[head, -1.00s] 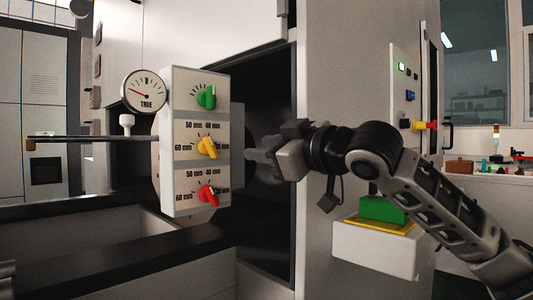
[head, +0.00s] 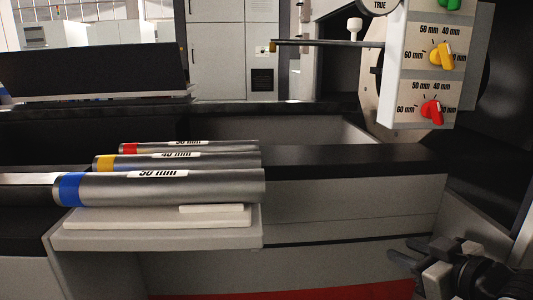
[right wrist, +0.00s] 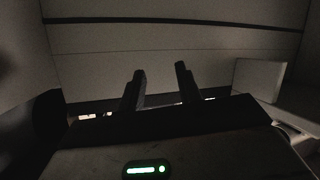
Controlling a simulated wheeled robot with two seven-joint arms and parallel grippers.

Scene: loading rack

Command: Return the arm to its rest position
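My right gripper (head: 400,247) is at the lower right of the head view, low in front of the machine's pale front panel. In the right wrist view its two dark fingers (right wrist: 160,72) stand apart with nothing between them, facing a pale panelled surface. Most of my right arm is outside the head view. My left gripper is in neither view now.
Three metal bars with red (head: 130,148), yellow (head: 105,162) and blue (head: 69,189) bands lie on a pale rack (head: 160,240) at the left. A control panel (head: 425,75) with coloured knobs hangs at the upper right. A dark rail (head: 350,158) runs along the machine.

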